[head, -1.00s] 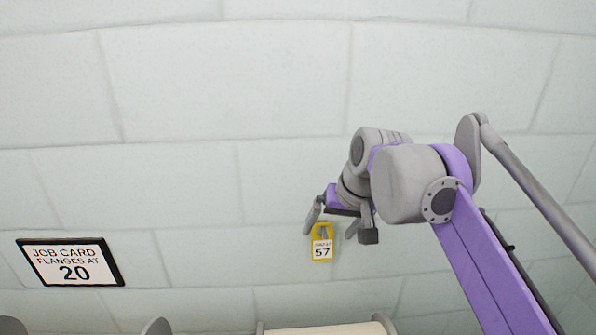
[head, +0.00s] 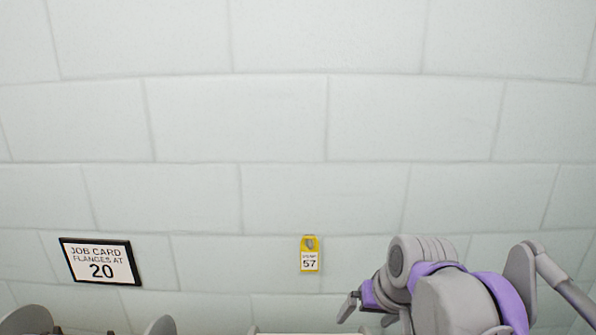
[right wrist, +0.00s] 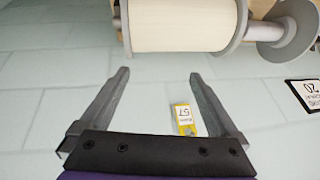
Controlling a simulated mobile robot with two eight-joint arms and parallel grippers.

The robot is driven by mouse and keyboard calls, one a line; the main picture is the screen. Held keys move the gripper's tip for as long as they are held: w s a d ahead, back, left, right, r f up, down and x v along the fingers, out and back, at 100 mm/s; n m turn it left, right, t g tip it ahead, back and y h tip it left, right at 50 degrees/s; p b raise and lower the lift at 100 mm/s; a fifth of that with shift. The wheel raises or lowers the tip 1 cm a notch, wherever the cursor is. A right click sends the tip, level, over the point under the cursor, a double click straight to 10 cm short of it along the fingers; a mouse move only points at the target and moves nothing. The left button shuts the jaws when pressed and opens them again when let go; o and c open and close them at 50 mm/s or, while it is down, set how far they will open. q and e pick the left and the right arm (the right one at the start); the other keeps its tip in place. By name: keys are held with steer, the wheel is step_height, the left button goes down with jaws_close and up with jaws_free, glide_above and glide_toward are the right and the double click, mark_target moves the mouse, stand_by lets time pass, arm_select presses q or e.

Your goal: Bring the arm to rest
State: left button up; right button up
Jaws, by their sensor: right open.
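My right gripper (head: 366,312) is at the lower right of the head view, in front of the white block wall. In the right wrist view the right gripper (right wrist: 157,82) shows its two fingers wide apart with nothing between them at the tips. A yellow tag reading 57 (head: 309,255) is on the wall, left of and above the gripper. It also shows in the right wrist view (right wrist: 184,118), apart from the fingers. My left gripper is not in the frames.
A framed job card reading "flanges at 20" (head: 100,262) is on the wall at left. In the right wrist view, a cream-wound roll (right wrist: 180,25) with grey flanges lies beyond the fingertips. Grey discs (head: 28,320) show at the head view's bottom left. The upper wall is clear of objects.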

steer(key=s+d+f, duration=0.2)
steer(key=s+f, duration=0.6)
steer(key=f, duration=0.3)
steer(key=s+d+f+h, duration=0.1)
steer(key=s+d+f, duration=0.1)
steer(key=s+f, duration=0.7)
step_height(320, 180, down, 2)
steer(key=shift+d+f+t+h, duration=0.1)
steer(key=shift+d+t+h, duration=0.2)
steer(key=shift+d, duration=0.1)
stand_by(5.3)
